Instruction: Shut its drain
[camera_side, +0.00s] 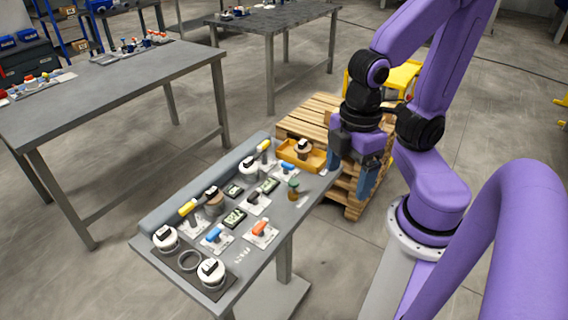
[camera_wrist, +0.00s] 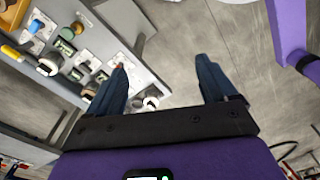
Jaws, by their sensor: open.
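The bench (camera_side: 257,283) carries several valves on white plates. Two have yellow handles, one at the back (camera_side: 264,146) and one at the left (camera_side: 187,207). Two have blue handles, one at the right (camera_side: 288,168) and one near the front (camera_side: 213,234). One has an orange handle (camera_side: 260,228). I cannot tell which is the drain meant. My gripper (camera_side: 347,182) is open and empty, off the bench's right end, fingers pointing down. A blue handle (camera_wrist: 37,26) and a yellow handle (camera_wrist: 11,53) show at upper left.
An orange tray (camera_side: 288,157) holds another pot. A pallet stack (camera_side: 318,108) stands behind. A grey rail (camera_side: 205,180) runs along the far edge.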

